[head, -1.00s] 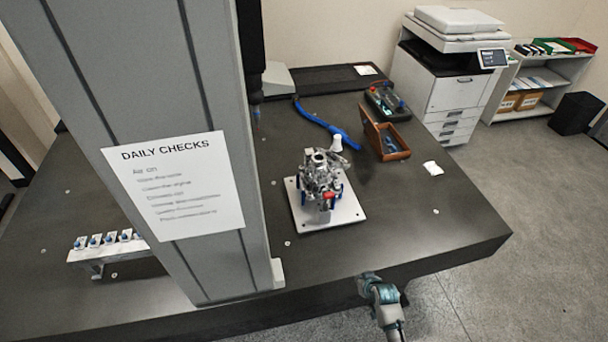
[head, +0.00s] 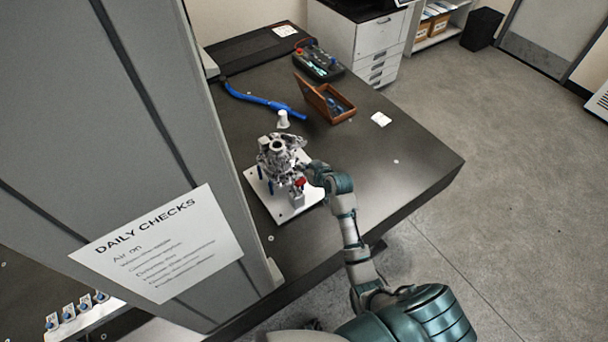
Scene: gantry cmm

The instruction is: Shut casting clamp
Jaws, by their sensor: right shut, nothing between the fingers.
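A grey metal casting (head: 275,158) stands on a white square plate (head: 284,207) on the dark granite table. A clamp with a red tip (head: 300,184) is at the casting's front right side; whether it is open or closed is too small to tell. My right gripper (head: 308,170) is shut and empty, right beside the casting and just behind the red tip. I cannot tell whether it touches the clamp. Its arm reaches in from the lower right. My left gripper is not in the view.
A grey gantry column (head: 130,150) with a daily checks sheet (head: 160,245) blocks the left. Behind the casting are a white cylinder (head: 283,119), a blue hose (head: 262,99), an open brown case (head: 340,110) and a control box (head: 318,62).

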